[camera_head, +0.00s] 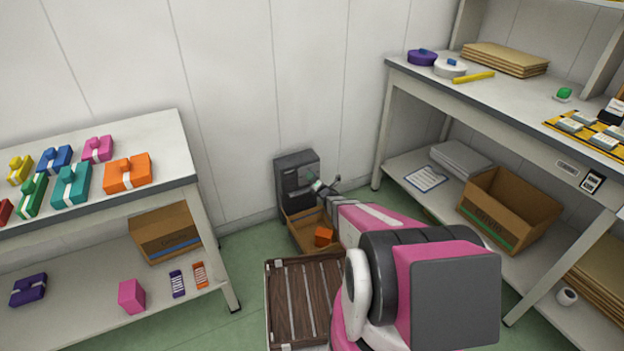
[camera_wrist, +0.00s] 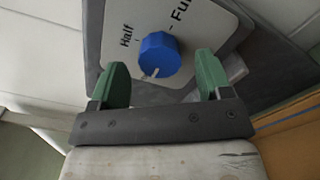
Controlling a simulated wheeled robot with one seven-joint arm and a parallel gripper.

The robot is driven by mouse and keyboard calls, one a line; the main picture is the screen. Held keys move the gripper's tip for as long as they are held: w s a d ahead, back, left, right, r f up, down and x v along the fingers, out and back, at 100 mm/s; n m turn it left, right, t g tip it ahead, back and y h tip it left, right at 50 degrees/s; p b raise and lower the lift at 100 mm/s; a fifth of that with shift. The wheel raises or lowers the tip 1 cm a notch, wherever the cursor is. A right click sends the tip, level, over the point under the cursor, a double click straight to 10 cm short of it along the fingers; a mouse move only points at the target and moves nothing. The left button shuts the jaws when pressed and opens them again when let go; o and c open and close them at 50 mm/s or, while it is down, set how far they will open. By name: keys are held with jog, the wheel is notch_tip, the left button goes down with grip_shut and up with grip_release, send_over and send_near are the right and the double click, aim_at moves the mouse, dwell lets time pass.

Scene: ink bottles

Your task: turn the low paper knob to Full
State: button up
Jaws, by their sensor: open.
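The blue knob (camera_wrist: 158,55) sits on a pale label plate (camera_wrist: 205,25) in the wrist view. The plate reads "Half" at the knob's upper left and a partly cut-off "Fu..." at its upper right. The knob's white mark is at its lower edge, away from both words. My gripper (camera_wrist: 162,66) is open, with one green finger on each side of the knob in the picture. I cannot tell whether the fingers touch it. In the head view, my gripper (camera_head: 317,186) is at the front of the dark grey machine (camera_head: 297,165); the knob is not clear there.
A cardboard box (camera_head: 304,237) with an orange block (camera_head: 323,236) is below the machine. A brown slatted crate top (camera_head: 300,300) is nearer. A shelf table (camera_head: 170,140) with colored parcels stands left; a workbench (camera_head: 490,95) stands right.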

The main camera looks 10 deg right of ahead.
jog(key=shift+x, duration=1.1)
jog(key=c, duration=0.9)
